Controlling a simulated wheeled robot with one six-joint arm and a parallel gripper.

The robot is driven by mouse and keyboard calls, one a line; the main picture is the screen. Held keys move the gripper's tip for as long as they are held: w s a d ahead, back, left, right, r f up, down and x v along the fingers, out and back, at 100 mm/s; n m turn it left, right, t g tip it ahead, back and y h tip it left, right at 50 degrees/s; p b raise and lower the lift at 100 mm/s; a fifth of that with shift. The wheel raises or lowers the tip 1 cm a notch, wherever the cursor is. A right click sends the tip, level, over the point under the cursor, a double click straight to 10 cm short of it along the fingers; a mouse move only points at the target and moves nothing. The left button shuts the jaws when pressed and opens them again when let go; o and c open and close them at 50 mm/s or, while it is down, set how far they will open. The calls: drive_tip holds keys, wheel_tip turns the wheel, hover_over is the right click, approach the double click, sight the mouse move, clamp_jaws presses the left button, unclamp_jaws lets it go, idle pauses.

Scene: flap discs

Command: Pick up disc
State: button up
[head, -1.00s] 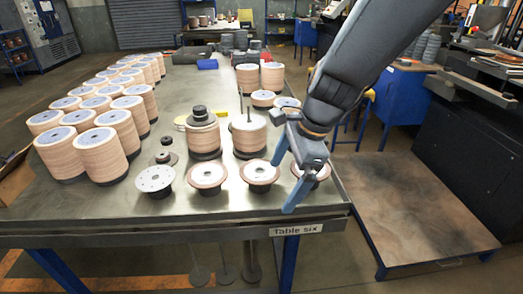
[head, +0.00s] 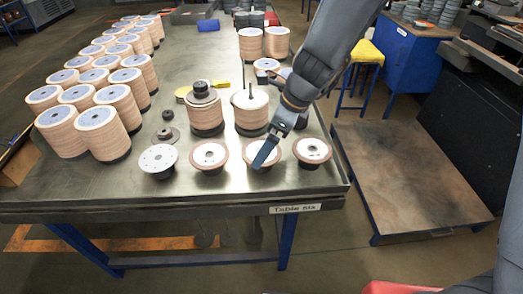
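Several single flap discs sit in a row near the front edge of the metal table (head: 100,192). From left they are a grey-white disc with small holes (head: 158,158), a brown-rimmed disc (head: 209,155), another brown-rimmed disc (head: 247,152) and a rightmost disc (head: 312,150). Each stands on a dark base. My gripper (head: 262,158) points down at the third disc, and its blue finger covers part of that disc. I cannot tell whether it touches the disc. Only one finger shows clearly, so its opening is hidden.
Tall stacks of discs (head: 100,130) fill the table's left side. Two stacks on posts (head: 205,112) stand just behind the row, with more stacks at the back. A label (head: 297,208) marks the front edge. A low platform (head: 410,180) lies right of the table.

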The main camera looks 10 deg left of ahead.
drive_tip(key=shift+a+f, duration=0.25)
drive_tip(key=shift+f, duration=0.4)
drive_tip(key=c, duration=0.9)
drive_tip(key=shift+r, duration=0.1)
drive_tip(key=shift+c, duration=0.2)
